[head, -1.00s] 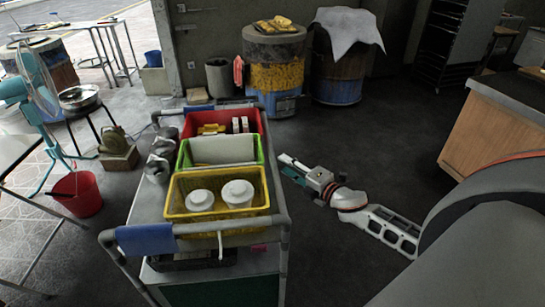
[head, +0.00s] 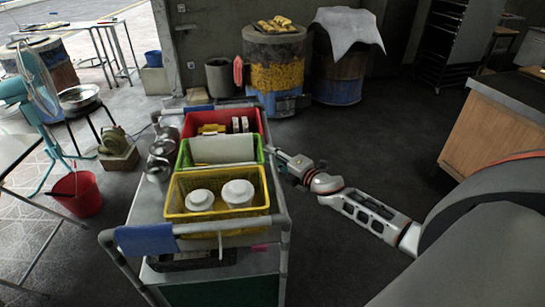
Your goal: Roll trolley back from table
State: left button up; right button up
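The trolley (head: 150,197) stands at the left centre of the head view, with a pipe frame and blue padding (head: 146,239) on its near rail. It carries a red crate (head: 255,122), a green crate (head: 181,158) and a yellow crate (head: 218,217) with two white lidded tubs. My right gripper (head: 276,156) is at the trolley's right side, beside the green crate and the side rail. Its fingertips are small and partly lost against the rail, so I cannot tell whether they touch it or are closed. My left gripper is not in view.
A wooden counter (head: 495,125) stands at the right. Barrel ovens (head: 277,78) stand at the back. A red bucket (head: 78,194), a teal fan (head: 38,90) and a small stool-like stand (head: 82,98) are left of the trolley.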

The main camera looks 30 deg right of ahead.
grip_shut()
jog(key=shift+s+d, duration=0.1)
jog(key=shift+d, duration=0.05)
